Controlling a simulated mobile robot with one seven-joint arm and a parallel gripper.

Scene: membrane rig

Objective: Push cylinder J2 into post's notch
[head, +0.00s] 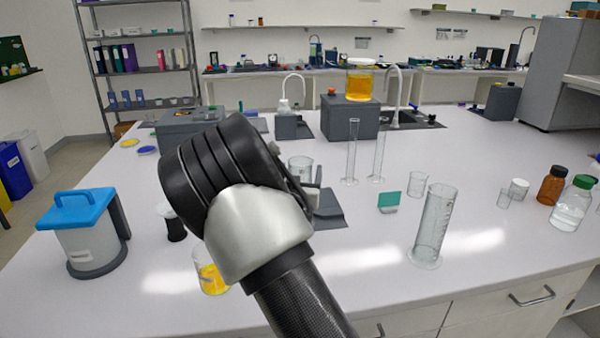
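Clear glass cylinders stand upright on the white bench: a large graduated one (433,225) at the right front, and two slim ones (352,155) (377,155) near the middle. No J2 label is readable, so I cannot tell which is J2. A dark grey stand (328,209) shows just right of my wrist, partly hidden; I cannot make out a post or its notch. A clear glass vessel (301,167) is partly covered behind my wrist. My arm's black and silver wrist fills the centre-left. My gripper is mostly hidden behind it, and its fingers are not clear.
A blue-lidded container (85,235) stands at left. A beaker of yellow liquid (211,275) and a dark-filled vessel (174,225) are close to my arm. A green-topped block (389,201), beaker (417,185) and bottles (573,203) stand right.

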